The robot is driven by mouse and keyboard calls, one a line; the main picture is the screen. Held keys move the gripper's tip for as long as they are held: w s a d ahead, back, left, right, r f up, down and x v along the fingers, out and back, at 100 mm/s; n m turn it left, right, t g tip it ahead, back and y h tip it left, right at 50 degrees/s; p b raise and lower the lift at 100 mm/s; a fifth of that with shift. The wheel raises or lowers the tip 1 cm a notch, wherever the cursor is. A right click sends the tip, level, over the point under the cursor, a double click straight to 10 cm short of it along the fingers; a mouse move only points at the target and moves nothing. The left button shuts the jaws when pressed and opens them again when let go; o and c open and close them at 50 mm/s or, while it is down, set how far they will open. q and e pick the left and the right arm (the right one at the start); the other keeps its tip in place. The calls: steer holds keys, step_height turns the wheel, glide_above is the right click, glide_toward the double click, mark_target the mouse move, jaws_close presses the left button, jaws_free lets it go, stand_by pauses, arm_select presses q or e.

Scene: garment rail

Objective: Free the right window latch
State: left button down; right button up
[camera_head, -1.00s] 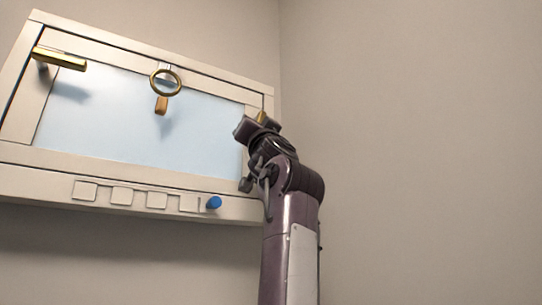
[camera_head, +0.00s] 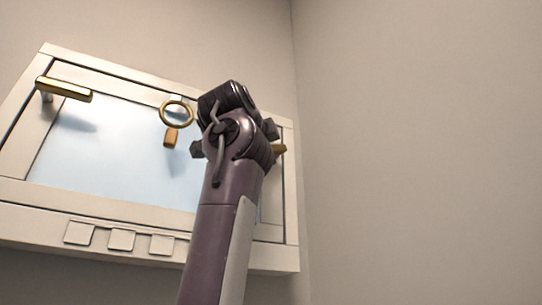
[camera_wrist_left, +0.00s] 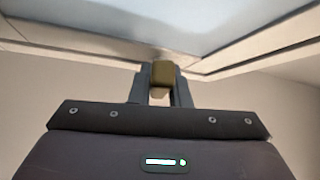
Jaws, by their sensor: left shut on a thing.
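The window (camera_head: 110,208) has a pale frame and a blue-white pane. The right window latch (camera_head: 279,149) shows as a small gold end at the right edge of the frame; the rest is hidden behind my left arm. In the left wrist view, my left gripper (camera_wrist_left: 161,88) is shut on the olive-gold latch (camera_wrist_left: 164,73), with a finger on each side of it. In the head view the fingers are hidden behind my wrist. My right gripper is in neither view.
A gold left latch (camera_head: 64,89) sits at the window's upper left. A gold ring (camera_head: 176,113) with a tan tab (camera_head: 170,137) is at the top middle. Several square pads (camera_head: 121,240) line the lower sill. A bare wall (camera_head: 420,150) fills the right.

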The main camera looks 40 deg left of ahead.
arm_select(q)
steer(key=shift+r+m+g+p, duration=0.3)
steer(key=shift+r+m+p, duration=0.1)
steer(key=shift+s+r+m+g+h+p, duration=0.1)
steer(key=shift+r+m+g+h+p, duration=0.1)
steer(key=shift+m+g+h+p, duration=0.55)
steer(key=shift+m+p, duration=0.45)
steer(key=shift+p, duration=0.25)
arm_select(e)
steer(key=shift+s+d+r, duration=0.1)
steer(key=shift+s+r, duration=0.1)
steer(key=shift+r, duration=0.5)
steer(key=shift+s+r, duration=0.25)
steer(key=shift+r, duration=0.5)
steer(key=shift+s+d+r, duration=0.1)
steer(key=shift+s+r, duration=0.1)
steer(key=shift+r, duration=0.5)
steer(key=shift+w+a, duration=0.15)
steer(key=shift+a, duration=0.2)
arm_select(q)
steer(key=c, duration=1.4)
jaws_free()
steer(key=shift+o, duration=0.2)
